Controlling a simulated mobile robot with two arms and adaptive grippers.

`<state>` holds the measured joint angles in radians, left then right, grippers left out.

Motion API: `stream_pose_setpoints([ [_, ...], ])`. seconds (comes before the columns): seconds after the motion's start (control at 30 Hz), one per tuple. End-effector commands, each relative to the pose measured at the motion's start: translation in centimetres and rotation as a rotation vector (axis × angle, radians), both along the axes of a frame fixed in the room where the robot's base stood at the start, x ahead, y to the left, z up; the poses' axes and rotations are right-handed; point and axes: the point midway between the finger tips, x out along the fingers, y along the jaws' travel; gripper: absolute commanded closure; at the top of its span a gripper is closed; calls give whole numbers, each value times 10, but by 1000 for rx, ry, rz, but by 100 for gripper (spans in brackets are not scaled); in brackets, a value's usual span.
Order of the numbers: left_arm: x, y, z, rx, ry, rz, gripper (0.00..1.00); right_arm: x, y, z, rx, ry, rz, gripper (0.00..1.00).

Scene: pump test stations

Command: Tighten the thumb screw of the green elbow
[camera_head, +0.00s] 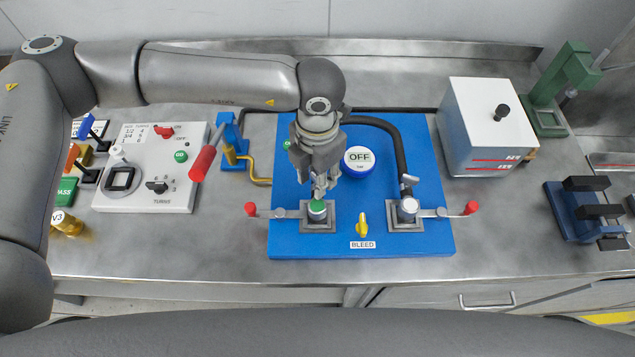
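The green elbow (317,208) sits in a grey square mount at the front left of the blue board (290,240). My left gripper (322,188) points down right over it, its fingertips at or just above the elbow's top. The fingers hide the upper part of the elbow, and I cannot make out the thumb screw or whether the fingers touch it. The fingertips are close together, but I cannot tell whether they grip anything. My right gripper is not in view.
A white-capped fitting (408,206) stands in the right mount. Red-tipped levers flank both mounts, with a yellow bleed valve (363,224) between. Behind are the OFF gauge (358,160) and a black hose (396,147). A control panel (136,193) stands left, a white box (484,126) right.

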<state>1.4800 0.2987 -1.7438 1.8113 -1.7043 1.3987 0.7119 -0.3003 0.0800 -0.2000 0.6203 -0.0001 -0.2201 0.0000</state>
Motion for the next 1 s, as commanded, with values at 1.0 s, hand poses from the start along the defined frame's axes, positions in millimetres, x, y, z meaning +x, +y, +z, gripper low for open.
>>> stream_pose_setpoints([
  [1.0,1,0,-1,0,-1,-737,94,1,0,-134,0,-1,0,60],
])
